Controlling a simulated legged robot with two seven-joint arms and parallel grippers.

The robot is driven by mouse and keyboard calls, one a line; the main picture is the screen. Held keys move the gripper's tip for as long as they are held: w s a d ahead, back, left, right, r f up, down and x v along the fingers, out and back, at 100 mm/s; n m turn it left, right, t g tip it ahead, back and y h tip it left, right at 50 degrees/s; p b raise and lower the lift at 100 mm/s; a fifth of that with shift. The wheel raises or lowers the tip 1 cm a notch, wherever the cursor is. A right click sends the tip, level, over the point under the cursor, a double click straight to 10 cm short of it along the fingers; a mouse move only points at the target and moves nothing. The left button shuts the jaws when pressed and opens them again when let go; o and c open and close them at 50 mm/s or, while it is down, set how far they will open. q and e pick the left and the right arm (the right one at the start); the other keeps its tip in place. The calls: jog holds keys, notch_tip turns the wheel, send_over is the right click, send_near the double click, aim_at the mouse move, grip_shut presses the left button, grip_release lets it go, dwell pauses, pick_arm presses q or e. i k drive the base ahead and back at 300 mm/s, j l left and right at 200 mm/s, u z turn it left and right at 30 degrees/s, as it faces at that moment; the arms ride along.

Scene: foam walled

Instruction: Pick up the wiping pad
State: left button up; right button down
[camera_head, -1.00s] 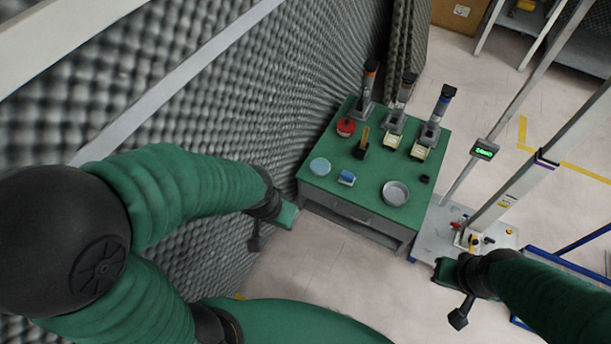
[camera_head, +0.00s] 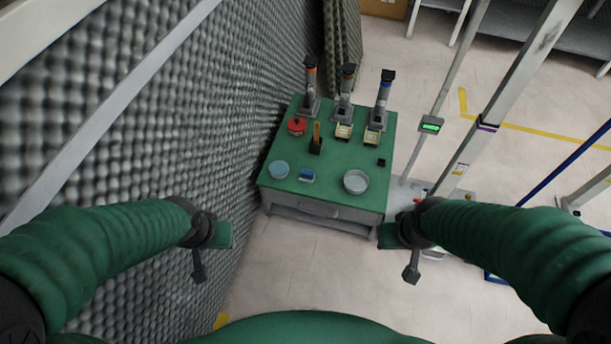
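A small blue block with a white part (camera_head: 306,174), which looks like the wiping pad, lies near the front edge of the green-topped table (camera_head: 335,178). A round light-blue disc (camera_head: 279,169) lies to its left. My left gripper (camera_head: 212,254) is in front of and to the left of the table, its fingers apart and empty. My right gripper (camera_head: 400,256) is in front of the table's right corner, also with fingers apart and empty. Neither gripper touches the pad.
A round metal dish (camera_head: 355,181) stands right of the pad. A brush with an orange handle (camera_head: 316,140), a red round item (camera_head: 297,125) and several upright tools such as this blue-topped one (camera_head: 383,95) stand behind. Grey foam wall (camera_head: 130,130) borders the left; posts stand right.

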aim_at(308, 176)
jog(key=k, duration=0.65)
jog(key=i+l+u, duration=0.35)
jog(key=i, duration=0.2)
jog(key=i+l+u, duration=0.3)
jog(key=i+l, duration=0.15)
jog(key=i+l+u, duration=0.35)
jog(key=l, duration=0.4)
jog(key=i+j, duration=0.05)
